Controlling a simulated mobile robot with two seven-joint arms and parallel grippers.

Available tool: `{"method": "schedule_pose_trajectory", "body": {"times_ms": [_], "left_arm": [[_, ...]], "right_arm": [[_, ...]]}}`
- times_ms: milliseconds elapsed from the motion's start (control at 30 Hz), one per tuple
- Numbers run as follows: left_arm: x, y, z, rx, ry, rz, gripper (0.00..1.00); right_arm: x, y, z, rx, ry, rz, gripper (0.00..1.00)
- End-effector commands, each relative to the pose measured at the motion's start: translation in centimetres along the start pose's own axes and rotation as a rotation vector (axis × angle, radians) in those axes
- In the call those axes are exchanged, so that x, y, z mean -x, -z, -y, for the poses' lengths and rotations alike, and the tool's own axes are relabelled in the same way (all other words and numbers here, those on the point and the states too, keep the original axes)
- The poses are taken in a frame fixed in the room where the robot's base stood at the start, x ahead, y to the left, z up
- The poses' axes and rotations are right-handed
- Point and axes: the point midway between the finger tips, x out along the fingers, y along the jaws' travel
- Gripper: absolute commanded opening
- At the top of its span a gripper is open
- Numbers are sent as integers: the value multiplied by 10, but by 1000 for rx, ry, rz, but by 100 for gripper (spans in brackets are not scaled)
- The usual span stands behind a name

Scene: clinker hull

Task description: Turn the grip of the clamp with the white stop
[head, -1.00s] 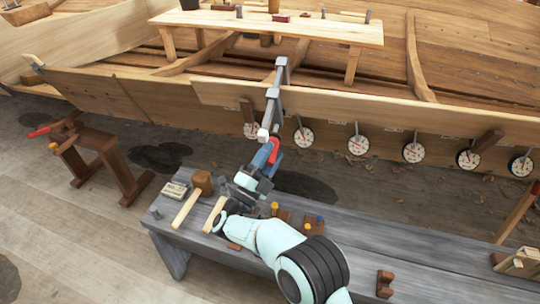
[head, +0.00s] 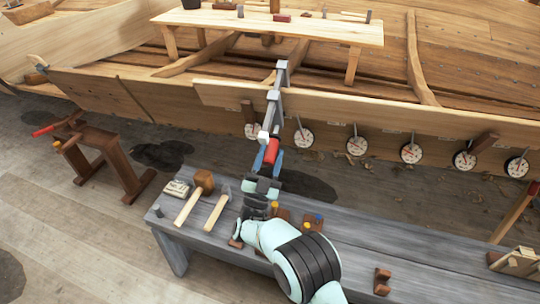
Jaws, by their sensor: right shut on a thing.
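A grey bar clamp (head: 275,105) straddles the upper edge of the hull planking near the middle of the head view. A pale white stop (head: 263,137) shows at its lower end, beside its red grip (head: 271,150). My right gripper (head: 268,158) reaches up from the bench side, with its blue fingers on either side of the red grip and shut on it. The fingers hide part of the grip's lower end. My left gripper is not in view.
A grey bench (head: 345,232) in front carries a mallet (head: 195,197), a hammer (head: 216,209) and small blocks. Round dials (head: 357,146) hang along the hull. A brown trestle (head: 97,158) with another red-handled tool (head: 43,131) stands at left.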

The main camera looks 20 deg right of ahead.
Motion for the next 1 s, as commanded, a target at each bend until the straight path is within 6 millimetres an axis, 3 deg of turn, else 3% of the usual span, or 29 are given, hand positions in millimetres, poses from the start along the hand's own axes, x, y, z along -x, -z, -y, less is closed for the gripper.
{"method": "schedule_pose_trajectory", "body": {"times_ms": [667,700,733,1000], "left_arm": [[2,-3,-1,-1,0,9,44],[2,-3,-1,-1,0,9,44],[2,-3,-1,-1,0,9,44],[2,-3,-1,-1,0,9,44]], "right_arm": [[-1,0,0,54,20,0,11],[-1,0,0,54,20,0,55],[-1,0,0,54,20,-1,64],[0,0,0,53,20,0,65]]}}
